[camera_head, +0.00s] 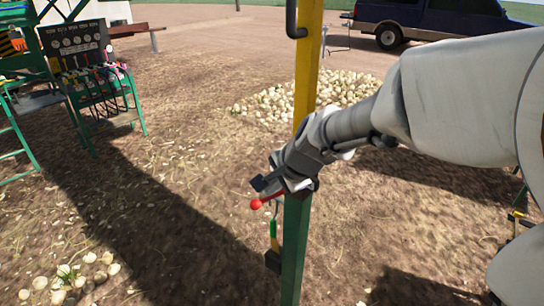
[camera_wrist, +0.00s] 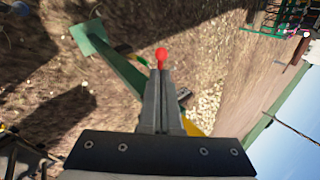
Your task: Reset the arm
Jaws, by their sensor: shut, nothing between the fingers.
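My arm reaches in from the right in the head view. My gripper (camera_head: 262,184) is at a post (camera_head: 294,240) that is green below and yellow above. A red ball-shaped knob (camera_head: 256,204) shows just below the fingertips. In the wrist view my gripper (camera_wrist: 160,72) has its two fingers together, with the red knob (camera_wrist: 161,54) just beyond the tips. I cannot tell whether the fingers touch the knob. A small green-and-yellow handle (camera_head: 274,236) hangs beside the post below the knob.
A green-framed control panel (camera_head: 78,45) with levers stands at the upper left. A pile of onions (camera_head: 300,98) lies behind the post, and a smaller pile (camera_head: 80,280) lies at lower left. A dark blue vehicle (camera_head: 440,18) stands far back. Open dirt lies left of the post.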

